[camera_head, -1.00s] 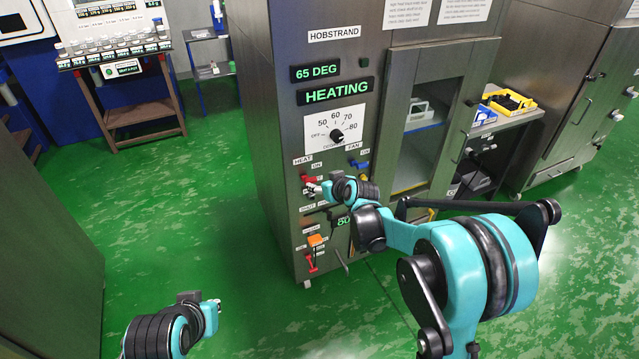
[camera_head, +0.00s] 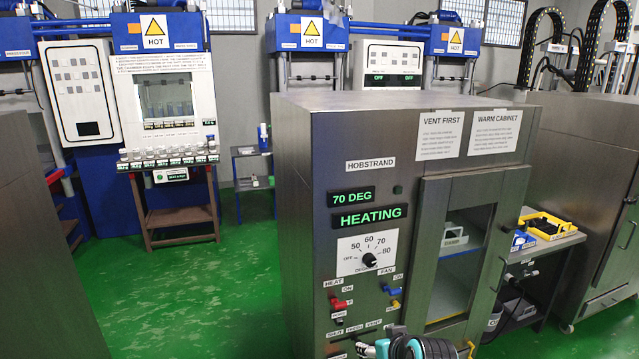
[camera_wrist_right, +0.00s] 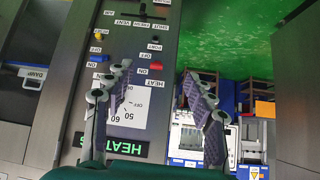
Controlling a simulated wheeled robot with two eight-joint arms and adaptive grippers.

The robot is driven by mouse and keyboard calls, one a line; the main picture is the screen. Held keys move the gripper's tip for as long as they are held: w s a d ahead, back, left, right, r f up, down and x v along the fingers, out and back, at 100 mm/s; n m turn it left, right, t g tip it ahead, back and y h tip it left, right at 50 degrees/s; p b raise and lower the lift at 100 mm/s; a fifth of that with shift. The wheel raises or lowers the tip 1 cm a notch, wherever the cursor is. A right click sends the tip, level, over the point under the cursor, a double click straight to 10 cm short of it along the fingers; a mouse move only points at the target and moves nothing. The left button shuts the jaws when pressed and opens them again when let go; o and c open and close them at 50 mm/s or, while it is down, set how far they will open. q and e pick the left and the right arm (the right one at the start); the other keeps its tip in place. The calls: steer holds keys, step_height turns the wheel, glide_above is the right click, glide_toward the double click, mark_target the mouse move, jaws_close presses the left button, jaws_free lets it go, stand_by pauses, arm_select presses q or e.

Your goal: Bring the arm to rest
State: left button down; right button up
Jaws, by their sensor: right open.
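My right gripper (camera_wrist_right: 157,76) is open in the right wrist view, its two grey fingers apart with nothing between them. It is in front of the steel Hobstrand cabinet (camera_head: 322,215), whose panel looks upside down there. In the head view part of my right arm (camera_head: 418,347) shows at the bottom edge, below the cabinet's switches. The cabinet's displays read 70 DEG and HEATING. My left gripper is outside both views.
The cabinet's glazed door (camera_head: 462,250) is on its right side. A side table (camera_head: 560,240) with a yellow tray stands beyond it. Green floor (camera_head: 180,300) is clear to the left.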

steer(key=s+d+f+m+g+h, duration=0.1)
steer(key=s+d+f, duration=0.1)
steer(key=s, duration=0.7)
steer(key=s+d+f+m+g+h, duration=0.1)
steer(key=s+d+f, duration=0.1)
steer(key=s, duration=0.8)
steer(key=shift+s+d, duration=0.25)
steer(key=shift+s, duration=0.05)
